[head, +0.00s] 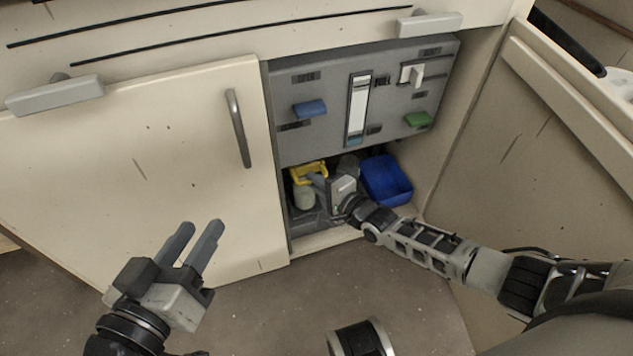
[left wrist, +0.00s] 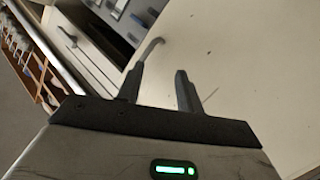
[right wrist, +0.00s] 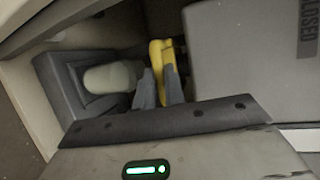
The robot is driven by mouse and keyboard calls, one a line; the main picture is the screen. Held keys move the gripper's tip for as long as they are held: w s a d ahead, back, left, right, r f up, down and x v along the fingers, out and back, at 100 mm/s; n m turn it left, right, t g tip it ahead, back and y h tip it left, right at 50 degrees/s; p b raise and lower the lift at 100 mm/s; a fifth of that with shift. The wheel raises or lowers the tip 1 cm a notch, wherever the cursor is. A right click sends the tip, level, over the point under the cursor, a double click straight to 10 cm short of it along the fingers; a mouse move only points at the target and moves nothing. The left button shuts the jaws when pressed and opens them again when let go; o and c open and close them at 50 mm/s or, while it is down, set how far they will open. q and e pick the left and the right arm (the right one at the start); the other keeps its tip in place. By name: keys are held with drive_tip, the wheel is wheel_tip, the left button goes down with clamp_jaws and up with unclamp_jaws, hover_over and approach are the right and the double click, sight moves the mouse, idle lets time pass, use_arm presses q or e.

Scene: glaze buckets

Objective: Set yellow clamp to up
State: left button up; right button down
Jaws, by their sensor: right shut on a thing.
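The yellow clamp (head: 309,170) is a yellow handle inside the open cabinet, below the grey panel and above a pale rounded cylinder (head: 303,197). My right gripper (head: 318,179) reaches into the cabinet and is shut on the clamp. In the right wrist view the yellow clamp (right wrist: 157,56) runs between the fingertips (right wrist: 160,80), beside the pale cylinder (right wrist: 110,77); the fingers hide part of it. My left gripper (head: 201,230) is open and empty in front of the closed cabinet door. Its parted fingers show in the left wrist view (left wrist: 160,82).
A grey panel (head: 340,125) with blue, white and green handles hangs right above my right gripper. A blue bin (head: 385,180) stands to its right. The cabinet's right wall and the open door bound the right side. The floor in front is mostly clear.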

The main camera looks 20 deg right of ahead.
drive_tip(key=c, duration=1.5)
unclamp_jaws()
drive_tip(key=shift+r, duration=0.3)
use_arm(q)
drive_tip(key=shift+s, duration=0.1)
use_arm(e)
drive_tip(key=shift+f, duration=0.1)
